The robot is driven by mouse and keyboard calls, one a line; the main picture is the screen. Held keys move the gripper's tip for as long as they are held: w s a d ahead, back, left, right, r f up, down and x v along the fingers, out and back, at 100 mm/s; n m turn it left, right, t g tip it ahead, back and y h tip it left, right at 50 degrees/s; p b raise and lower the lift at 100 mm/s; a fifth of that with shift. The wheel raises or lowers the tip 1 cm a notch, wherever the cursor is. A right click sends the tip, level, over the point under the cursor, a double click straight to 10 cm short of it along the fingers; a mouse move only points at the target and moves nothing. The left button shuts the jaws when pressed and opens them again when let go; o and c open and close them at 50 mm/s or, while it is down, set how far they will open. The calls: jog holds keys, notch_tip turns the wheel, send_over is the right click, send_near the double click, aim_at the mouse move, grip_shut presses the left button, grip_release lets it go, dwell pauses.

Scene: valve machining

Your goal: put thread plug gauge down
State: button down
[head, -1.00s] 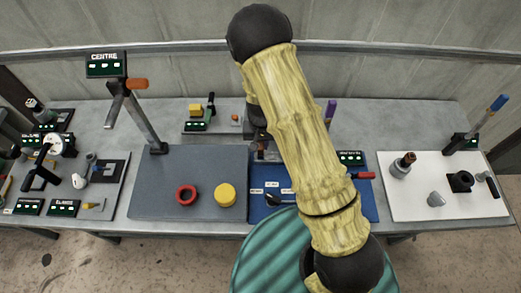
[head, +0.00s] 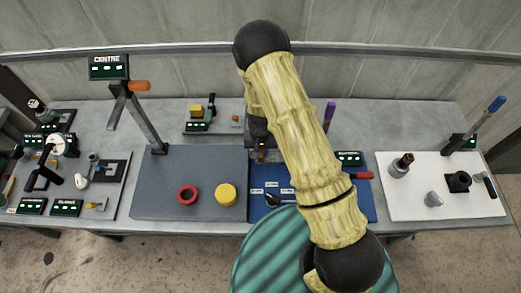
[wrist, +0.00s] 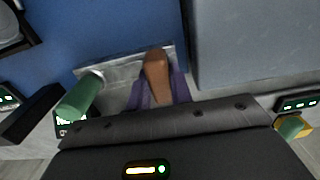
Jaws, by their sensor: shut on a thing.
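The thread plug gauge, as far as I can tell, is the brown-orange piece (wrist: 156,72) between my fingers in the wrist view. My gripper (wrist: 159,90) is shut on it, with a purplish finger on either side. The piece overlaps a pale grey bar-like holder (wrist: 115,68) at the edge of the blue mat (wrist: 110,25). I cannot tell whether it touches the holder. In the head view my gripper (head: 260,143) is low at the back left of the blue mat (head: 262,206), partly behind my arm, and the gauge is mostly hidden.
A grey mat (head: 160,180) with a red ring (head: 187,195) and a yellow disc (head: 225,195) lies to the left. A white board (head: 405,205) with several parts lies to the right. A green cylinder (wrist: 80,96) stands close beside my gripper.

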jog(key=shift+f, duration=0.3)
jog(key=c, duration=1.3)
grip_release()
jog(key=shift+o, duration=0.2)
jog(key=shift+r, duration=0.1)
notch_tip(320, 180, up, 12)
jog(key=b, duration=0.3)
jog(key=shift+r, duration=0.2)
